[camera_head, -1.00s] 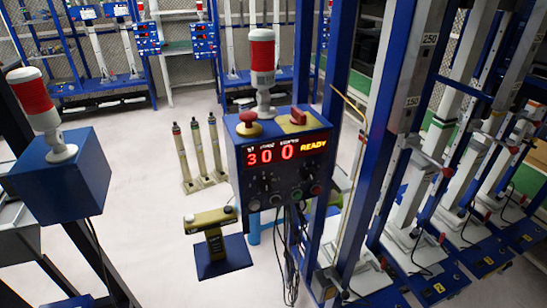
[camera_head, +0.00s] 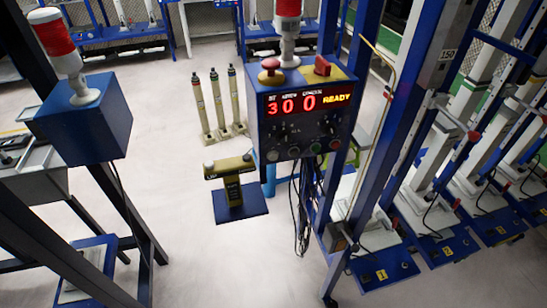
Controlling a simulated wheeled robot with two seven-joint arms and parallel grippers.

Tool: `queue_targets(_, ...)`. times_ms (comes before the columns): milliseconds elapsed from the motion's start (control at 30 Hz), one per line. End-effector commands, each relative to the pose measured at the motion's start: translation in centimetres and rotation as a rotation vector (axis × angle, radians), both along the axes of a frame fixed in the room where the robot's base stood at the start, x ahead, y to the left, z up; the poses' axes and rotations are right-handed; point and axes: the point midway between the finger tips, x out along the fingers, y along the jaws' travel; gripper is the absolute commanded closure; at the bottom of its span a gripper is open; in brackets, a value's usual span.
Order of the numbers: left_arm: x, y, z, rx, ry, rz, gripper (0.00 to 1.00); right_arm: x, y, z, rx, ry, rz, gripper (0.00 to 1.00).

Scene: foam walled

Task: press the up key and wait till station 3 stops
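A blue control box (camera_head: 257,132) stands at the centre, and its red display (camera_head: 308,103) reads "30 0 READY". Several small knobs and round buttons sit below the display. I cannot read any marking that identifies the up key. Station 3 (camera_head: 500,230) has a yellow number plate on a blue base at the right, between stations 2 (camera_head: 447,251) and 4. Neither of my grippers is in view.
A second blue box (camera_head: 90,128) with a red-white lamp stands at left on dark posts. Slim posts (camera_head: 220,103) stand behind the pedestal. Black cables hang below the box. The floor in front is clear.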

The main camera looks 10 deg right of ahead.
Motion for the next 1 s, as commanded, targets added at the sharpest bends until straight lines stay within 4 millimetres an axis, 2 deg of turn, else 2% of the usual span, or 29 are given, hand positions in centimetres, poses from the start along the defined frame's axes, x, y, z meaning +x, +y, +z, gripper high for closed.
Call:
queue_targets(33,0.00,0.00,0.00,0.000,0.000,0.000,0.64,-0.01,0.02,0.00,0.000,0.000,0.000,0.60)
queue_targets(333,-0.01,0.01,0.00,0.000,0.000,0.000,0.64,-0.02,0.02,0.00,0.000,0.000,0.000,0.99)
queue_targets(1000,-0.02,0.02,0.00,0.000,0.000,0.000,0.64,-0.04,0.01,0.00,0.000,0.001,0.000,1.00)
